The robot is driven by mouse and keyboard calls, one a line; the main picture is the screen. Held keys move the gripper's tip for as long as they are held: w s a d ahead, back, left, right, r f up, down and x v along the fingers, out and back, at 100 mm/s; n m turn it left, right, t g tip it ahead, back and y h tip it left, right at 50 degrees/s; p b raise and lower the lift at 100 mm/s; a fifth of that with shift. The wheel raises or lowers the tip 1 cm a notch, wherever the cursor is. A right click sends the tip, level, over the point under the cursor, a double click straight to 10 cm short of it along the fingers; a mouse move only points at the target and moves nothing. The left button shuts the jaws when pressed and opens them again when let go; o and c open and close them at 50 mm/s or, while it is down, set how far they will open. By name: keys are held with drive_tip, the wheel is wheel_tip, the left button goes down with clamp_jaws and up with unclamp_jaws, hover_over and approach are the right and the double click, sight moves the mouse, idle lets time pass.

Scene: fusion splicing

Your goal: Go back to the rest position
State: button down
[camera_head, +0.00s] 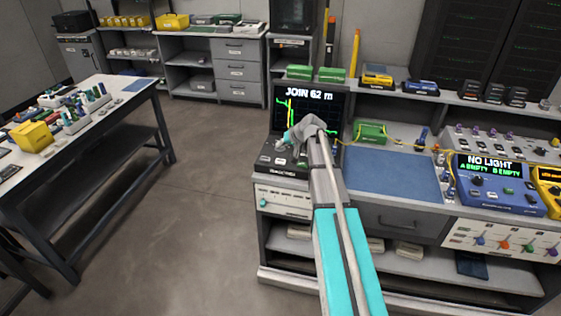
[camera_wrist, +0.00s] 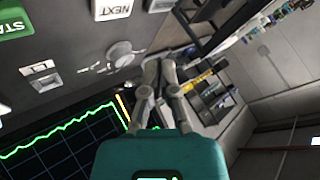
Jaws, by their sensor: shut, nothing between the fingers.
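My arm reaches up over the workbench in the head view, with my gripper (camera_head: 287,139) in front of a dark screen (camera_head: 283,104) that reads "JOIN 62 m" and shows a yellow and green trace. In the wrist view my gripper (camera_wrist: 158,62) has its fingers together and holds nothing. The fingers lie in front of a dark instrument panel with a green button (camera_wrist: 14,22), a white "NEXT" button (camera_wrist: 113,9) and a round grey knob (camera_wrist: 120,53). Whether the fingertips touch the panel I cannot tell.
A blue mat (camera_head: 393,172) lies on the bench to the right, beside a green box (camera_head: 370,132). A blue meter (camera_head: 500,184) reads "NO LIGHT". A white-topped table (camera_head: 117,87) stands at the left. The floor (camera_head: 205,140) between is clear.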

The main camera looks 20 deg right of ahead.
drive_tip(key=s+a+f+n+g+h+p, duration=0.1)
drive_tip(key=s+a, duration=0.4)
drive_tip(key=s, duration=0.5)
drive_tip(key=s+a+f+g+h+p, duration=0.1)
drive_tip(key=s+a+g, duration=0.3)
drive_tip(key=s, duration=0.6)
drive_tip(key=s+a+n+g+h, duration=0.1)
drive_tip(key=s+a+g+h, duration=0.1)
drive_tip(key=s+a, duration=0.5)
drive_tip(key=s, duration=0.3)
drive_tip(key=shift+s+f+n+g+h+p, duration=0.2)
drive_tip(key=shift+f+n+g+h+p, duration=0.1)
drive_tip(key=shift+f+g+h+p, duration=0.1)
drive_tip(key=shift+d, duration=0.15)
idle(0.9)
